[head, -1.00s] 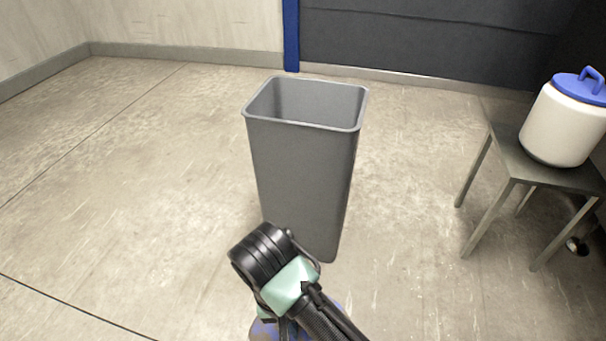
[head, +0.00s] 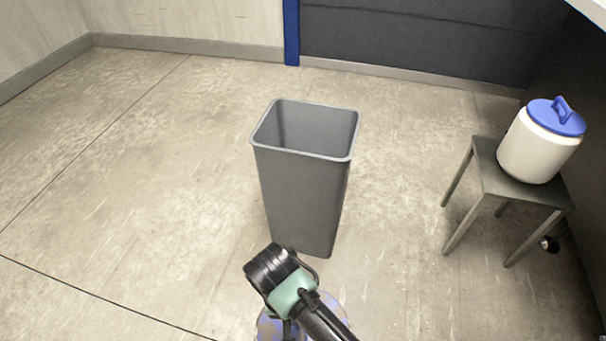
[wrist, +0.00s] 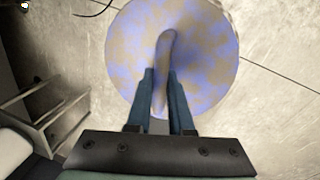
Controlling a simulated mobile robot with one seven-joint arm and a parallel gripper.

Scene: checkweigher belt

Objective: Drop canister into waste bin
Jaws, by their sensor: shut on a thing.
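A round canister with a mottled blue and tan lid is in my gripper; its top (wrist: 205,60) fills the upper middle of the wrist view. My gripper (wrist: 162,75) is shut on the bar handle of that lid, one finger on each side. In the head view, only parts of the canister (head: 268,327) show below my wrist at the bottom edge. The grey waste bin (head: 303,195) stands upright and open on the floor, beyond my gripper. The visible part of its inside is bare; its bottom is hidden.
A grey stool (head: 518,190) stands on the right with a white canister (head: 535,150) with a blue lid on it. The stool (wrist: 40,100) also shows at the wrist view's left. The floor left of the bin is clear. A dark wall panel is behind.

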